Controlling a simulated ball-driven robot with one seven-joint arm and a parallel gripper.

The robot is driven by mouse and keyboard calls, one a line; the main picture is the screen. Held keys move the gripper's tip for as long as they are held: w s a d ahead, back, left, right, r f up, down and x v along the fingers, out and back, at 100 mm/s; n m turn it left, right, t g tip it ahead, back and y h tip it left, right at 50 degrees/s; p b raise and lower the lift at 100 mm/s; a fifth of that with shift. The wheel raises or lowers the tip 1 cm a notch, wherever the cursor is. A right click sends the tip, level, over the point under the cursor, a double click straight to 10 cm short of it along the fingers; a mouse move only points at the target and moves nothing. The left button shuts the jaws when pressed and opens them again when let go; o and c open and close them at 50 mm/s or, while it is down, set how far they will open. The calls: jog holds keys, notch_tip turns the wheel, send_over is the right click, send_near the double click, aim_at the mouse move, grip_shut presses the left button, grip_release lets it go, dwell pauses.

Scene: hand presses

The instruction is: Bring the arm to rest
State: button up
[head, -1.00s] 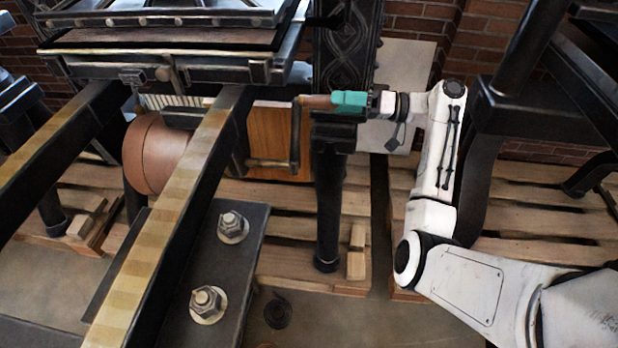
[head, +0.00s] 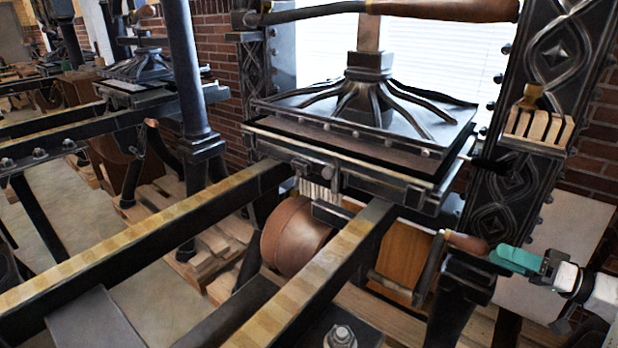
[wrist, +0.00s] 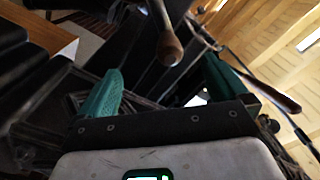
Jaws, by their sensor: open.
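My gripper (head: 497,255) is at the right of the head view, its teal fingers close to the wooden grip of the crank handle (head: 466,242). In the wrist view my gripper (wrist: 160,82) is open, with one teal finger on each side. The rounded end of the wooden handle (wrist: 168,50) shows ahead in the space between the fingers, with no finger visibly clamped on it. Whether any finger touches the handle cannot be told. Most of my arm is outside the head view.
The hand press has long rails (head: 150,225), a dark platen (head: 365,120) and a leather-brown drum (head: 296,233). A patterned iron column (head: 500,205) rises close behind my gripper. A long wooden-gripped lever (head: 440,8) crosses the top. Other presses stand at the left, and a brick wall is behind.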

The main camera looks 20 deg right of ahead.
jog(key=s+a+f+g+h+p, duration=0.2)
jog(key=s+a+f+g, duration=0.2)
jog(key=a+f, duration=0.4)
jog(key=s+a+f+g+h+p, duration=0.2)
jog(key=s+a+f+g+p, duration=0.15)
jog(key=a+f, duration=0.4)
jog(key=s+a+r+g+h+p, duration=0.1)
jog(key=s+a+g+h, duration=0.1)
jog(key=s, duration=0.7)
jog(key=s+a+n+g+h+p, duration=0.1)
jog(key=s+a+h, duration=0.4)
jog(key=s, duration=0.5)
jog(key=g+p, duration=0.1)
jog(key=g, duration=0.1)
jog(key=shift+s+a+r+g, duration=0.15)
jog(key=shift+a+r+g, duration=0.1)
jog(key=shift+r+g, duration=0.15)
